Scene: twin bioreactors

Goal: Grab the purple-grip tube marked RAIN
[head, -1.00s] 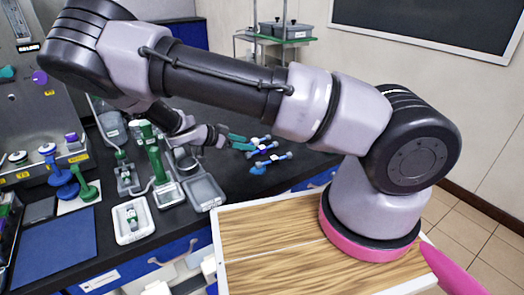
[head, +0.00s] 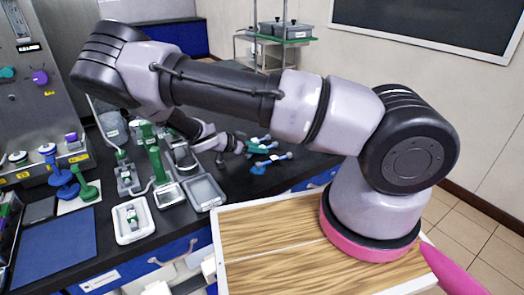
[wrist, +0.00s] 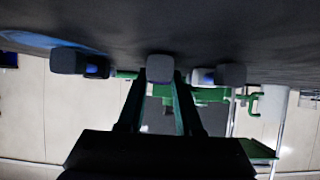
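Several tubes with pale blue-grey ends lie on the dark bench; one (head: 270,160) shows just right of my gripper (head: 243,145) in the head view. In the wrist view, three blunt grey tube ends face my gripper (wrist: 158,82): a middle one (wrist: 160,67), a left one (wrist: 76,62) and a right one (wrist: 222,75). The right one has a small blue-violet part beside its end. My gripper's two fingers are apart, with the middle end between or just beyond their tips; contact is not clear. No RAIN marking is readable, and the middle tube's grip colour is hidden.
A grey tray (head: 203,193), a white tray (head: 133,220) and a green stand (head: 155,165) are left of my gripper. A purple knob (head: 40,77) is on the equipment at far left. A wooden-topped surface (head: 265,250) is in front.

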